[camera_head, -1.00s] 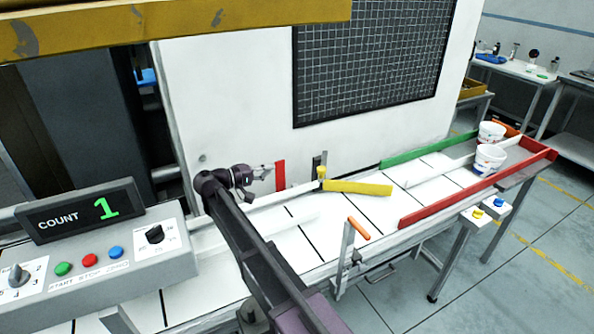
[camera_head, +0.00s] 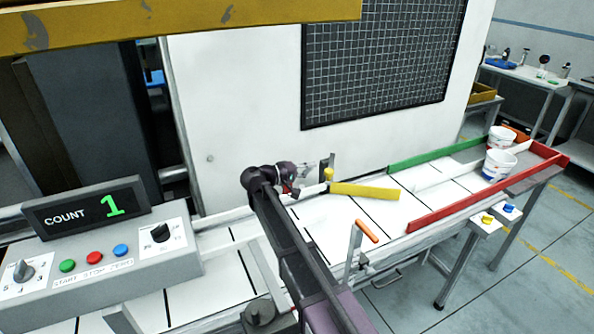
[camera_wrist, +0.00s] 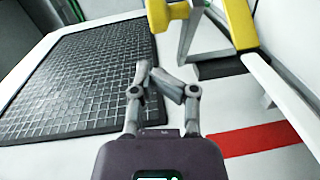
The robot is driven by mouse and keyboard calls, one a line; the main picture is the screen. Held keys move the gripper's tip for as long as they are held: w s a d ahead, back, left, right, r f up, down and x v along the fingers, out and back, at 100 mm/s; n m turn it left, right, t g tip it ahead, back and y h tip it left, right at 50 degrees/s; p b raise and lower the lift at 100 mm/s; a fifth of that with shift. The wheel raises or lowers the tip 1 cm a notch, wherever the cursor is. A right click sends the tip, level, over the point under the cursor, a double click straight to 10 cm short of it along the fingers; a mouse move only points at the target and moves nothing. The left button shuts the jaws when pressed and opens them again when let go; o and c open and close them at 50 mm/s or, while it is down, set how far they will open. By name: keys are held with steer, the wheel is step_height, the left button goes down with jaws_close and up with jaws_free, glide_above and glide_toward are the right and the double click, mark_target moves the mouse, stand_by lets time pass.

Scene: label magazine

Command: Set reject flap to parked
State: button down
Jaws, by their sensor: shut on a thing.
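The reject flap is a yellow bar (camera_head: 365,191) lying slantwise out over the white conveyor, with a yellow knob (camera_head: 328,174) at its pivot end. In the wrist view the knob (camera_wrist: 166,14) and part of the yellow bar (camera_wrist: 236,22) are at the top, beyond my fingertips. My gripper (camera_head: 328,164) is beside the knob, on its left in the head view. In the wrist view the fingers (camera_wrist: 154,78) are together, apart from the knob, and I see nothing between them. The flap's far end is out of the wrist view.
A dark bracket stands behind the knob. A red strip (camera_wrist: 255,139) is on the white panel close by my gripper. Green (camera_head: 430,155) and red (camera_head: 470,202) rails bound the belt; white tubs (camera_head: 499,164) stand at its far end. An orange-handled lever (camera_head: 367,231) is in front.

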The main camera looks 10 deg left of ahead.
steer(key=shift+s+d+f, duration=0.1)
steer(key=shift+s+d, duration=0.15)
steer(key=shift+d, duration=0.8)
steer(key=shift+s, duration=0.2)
